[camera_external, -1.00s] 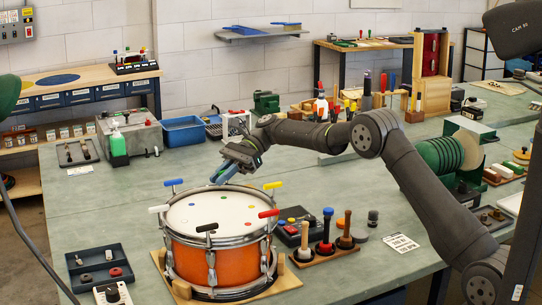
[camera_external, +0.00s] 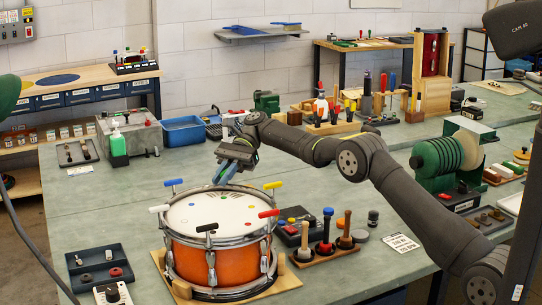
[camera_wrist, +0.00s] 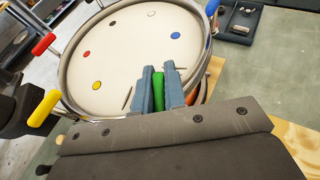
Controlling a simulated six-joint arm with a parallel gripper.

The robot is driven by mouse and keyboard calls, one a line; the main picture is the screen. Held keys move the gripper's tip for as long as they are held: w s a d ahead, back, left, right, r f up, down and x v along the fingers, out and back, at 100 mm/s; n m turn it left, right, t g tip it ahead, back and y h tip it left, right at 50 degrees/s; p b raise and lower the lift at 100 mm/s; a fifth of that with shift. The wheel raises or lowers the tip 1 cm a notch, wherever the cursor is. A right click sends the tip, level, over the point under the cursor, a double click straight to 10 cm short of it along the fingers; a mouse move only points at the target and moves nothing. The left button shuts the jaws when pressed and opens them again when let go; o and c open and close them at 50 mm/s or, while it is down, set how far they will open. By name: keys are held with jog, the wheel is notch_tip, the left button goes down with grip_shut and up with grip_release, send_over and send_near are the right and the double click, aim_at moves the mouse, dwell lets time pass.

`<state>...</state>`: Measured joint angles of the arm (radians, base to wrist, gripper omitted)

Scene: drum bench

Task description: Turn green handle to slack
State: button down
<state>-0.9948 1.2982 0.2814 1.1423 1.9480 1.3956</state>
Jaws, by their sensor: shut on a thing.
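The orange snare drum (camera_external: 215,262) stands upright on a wooden base, with T-shaped coloured handles round its rim. My gripper (camera_external: 221,174) is at the drum's far rim, between the blue handle (camera_external: 173,182) and the yellow handle (camera_external: 273,185). In the wrist view my gripper (camera_wrist: 158,70) has its two blue-grey fingers closed on the green handle (camera_wrist: 158,92), which shows as a strip between them.
The red handle (camera_external: 268,213), black handle (camera_external: 207,227) and white handle (camera_external: 159,208) stand on the near rim. A wooden rack of upright tools (camera_external: 325,250) stands right of the drum. A dark parts tray (camera_external: 100,268) lies left.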

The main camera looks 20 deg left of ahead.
jog(key=shift+w, duration=0.1)
jog(key=c, duration=1.5)
grip_release()
jog(key=shift+m+y, duration=0.3)
jog(key=shift+y, duration=0.1)
jog(key=shift+a+m+t+y, duration=0.15)
jog(key=shift+m+t+y, duration=0.15)
jog(key=shift+m+y, duration=0.75)
jog(key=m+t+y, duration=0.2)
jog(key=m+y, duration=0.1)
jog(key=m+t+y, duration=0.1)
jog(key=shift+w+a+m+y, duration=0.1)
jog(key=shift+a+m+y, duration=0.15)
jog(key=shift+m+y, duration=0.1)
jog(key=v, duration=1.8)
jog(key=shift+w+a+r+n+g+h, duration=0.1)
jog(key=shift+w+a+r+n+h, duration=0.45)
jog(key=shift+a, duration=0.35)
jog(key=shift+w+a+r+n+g+h, duration=0.1)
jog(key=shift+w+a+r+n+h, duration=0.25)
jog(key=shift+w+a+r, duration=0.45)
jog(key=shift+w+a+r+n+g+h, duration=0.1)
jog(key=shift+w+a+r+n+h, duration=0.3)
jog(key=shift+a, duration=0.6)
